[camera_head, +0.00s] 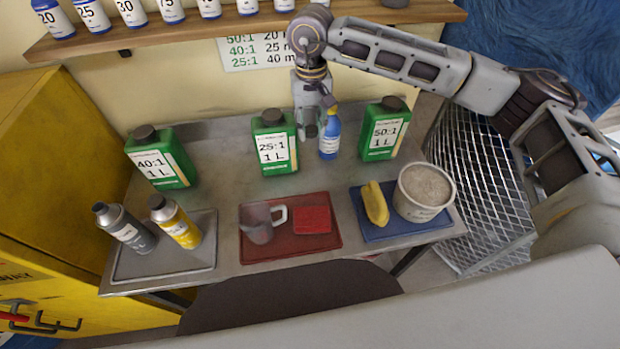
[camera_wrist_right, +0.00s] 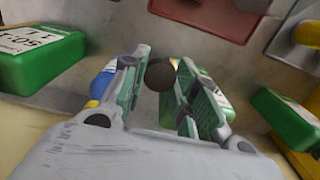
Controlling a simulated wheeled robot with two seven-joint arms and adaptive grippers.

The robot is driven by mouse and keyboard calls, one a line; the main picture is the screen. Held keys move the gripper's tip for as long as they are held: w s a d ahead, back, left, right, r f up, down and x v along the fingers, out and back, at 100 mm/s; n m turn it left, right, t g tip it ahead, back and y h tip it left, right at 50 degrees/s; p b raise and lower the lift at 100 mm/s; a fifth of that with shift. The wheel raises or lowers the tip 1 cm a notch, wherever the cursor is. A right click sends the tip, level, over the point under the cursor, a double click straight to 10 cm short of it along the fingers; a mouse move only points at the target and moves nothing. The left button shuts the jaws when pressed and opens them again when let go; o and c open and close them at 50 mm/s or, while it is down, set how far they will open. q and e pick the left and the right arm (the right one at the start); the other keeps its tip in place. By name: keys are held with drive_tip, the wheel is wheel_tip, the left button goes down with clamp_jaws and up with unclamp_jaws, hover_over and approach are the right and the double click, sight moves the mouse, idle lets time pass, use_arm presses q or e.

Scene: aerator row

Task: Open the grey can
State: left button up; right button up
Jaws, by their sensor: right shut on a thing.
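The grey can (camera_head: 130,231) stands upright at the left on a grey tray (camera_head: 195,265), with a dark top. My right gripper (camera_head: 316,128) is far to the right of it, above the table's back half, between a green 25:1 canister (camera_head: 273,152) and a blue bottle (camera_head: 329,138). The grey can is not seen in the wrist view. My left gripper is not in view.
A yellow can (camera_head: 180,228) stands right beside the grey can. Green 40:1 (camera_head: 163,165) and 50:1 (camera_head: 385,132) canisters stand at the back. A red tray (camera_head: 265,250) holds a mug and red block. A blue tray (camera_head: 380,231) holds a yellow thing and tub. A shelf (camera_head: 200,28) runs above.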

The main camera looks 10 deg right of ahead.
drive_tip(key=b, duration=0.3)
hover_over(311, 181)
wheel_tip(311, 181, down, 10)
wheel_tip(311, 181, down, 4)
drive_tip(key=shift+s+f+b, duration=0.1)
drive_tip(key=shift+f+b, duration=0.1)
drive_tip(key=shift+b, duration=0.45)
drive_tip(key=shift+a+f, duration=0.1)
drive_tip(key=shift+f, duration=0.5)
wheel_tip(311, 181, down, 4)
drive_tip(key=shift+f+b, duration=0.1)
drive_tip(key=shift+b, duration=0.8)
drive_tip(key=shift+f, duration=0.45)
drive_tip(key=o, duration=0.8)
drive_tip(key=shift+o, duration=1.6)
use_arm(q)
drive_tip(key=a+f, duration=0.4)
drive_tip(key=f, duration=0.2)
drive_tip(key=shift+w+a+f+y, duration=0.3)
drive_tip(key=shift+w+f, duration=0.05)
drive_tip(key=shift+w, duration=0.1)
